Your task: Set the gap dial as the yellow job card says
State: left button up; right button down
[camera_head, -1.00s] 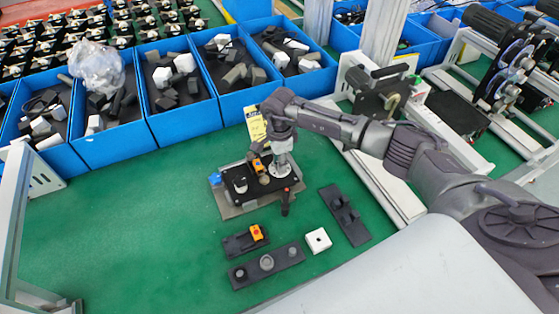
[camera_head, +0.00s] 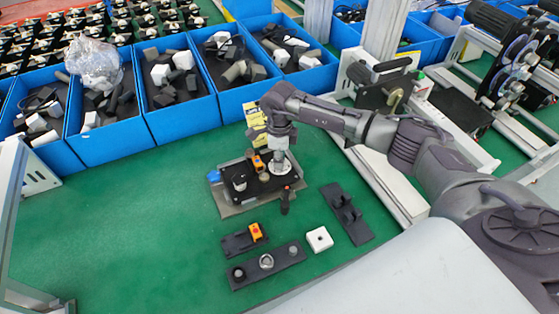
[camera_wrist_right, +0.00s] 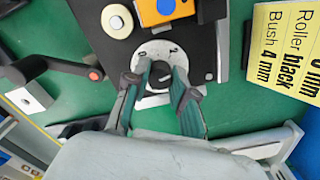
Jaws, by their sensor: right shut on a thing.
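The gap dial is a pale round disc (camera_wrist_right: 152,52) with small dark marks, on a black fixture plate (camera_wrist_right: 200,62) in the right wrist view. My right gripper (camera_wrist_right: 161,82) is shut on the dial's middle knob, one finger on each side. The fingers hide much of the knob, and I cannot read the setting. The yellow job card (camera_wrist_right: 287,50) reads "Roller black" and "Bush 4 mm"; its top line is cut off at "mm". In the head view the card (camera_head: 255,113) lies behind the fixture, and my right gripper (camera_head: 281,160) comes down on the fixture's right part. My left gripper is out of view.
A red-tipped lever (camera_wrist_right: 94,74) is beside the plate. Blue bins (camera_head: 182,122) line the back. Loose parts, including a white block (camera_head: 319,239), lie in front; the left mat is clear.

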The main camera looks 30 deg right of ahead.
jog(key=m+b, duration=0.1)
jog(key=m, duration=0.3)
jog(key=shift+f+m, duration=0.1)
jog(key=shift+m, duration=0.2)
jog(key=m+b, duration=0.1)
jog(key=m, duration=0.3)
jog(key=shift+m, duration=0.3)
jog(key=m, duration=0.4)
jog(key=shift+m+b, duration=0.3)
jog(key=shift+b, duration=0.05)
jog(key=shift+m, duration=2.2)
